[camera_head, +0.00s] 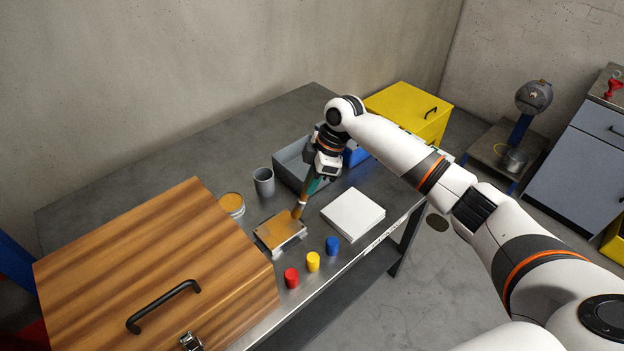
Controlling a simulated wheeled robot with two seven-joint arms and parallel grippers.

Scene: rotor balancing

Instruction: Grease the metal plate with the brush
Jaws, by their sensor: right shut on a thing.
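My right gripper (318,178) comes in from the right and is shut on the brush (304,197). The brush points down and to the left, with its bristles at the metal plate's right part; they look to be touching it. The metal plate (272,235) lies on the grey table and has a brownish-yellow layer over much of its top, with bare metal along its front edge. A round tin (231,205) with yellowish-brown content stands left of the plate. My left gripper is not in view.
A large wooden box (150,265) with a black handle fills the near left. Around the plate stand a grey cup (264,182), a white block (353,214), and red (291,278), yellow (313,262) and blue (332,246) cylinders. A grey bin (290,165) stands behind. The table's back left is clear.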

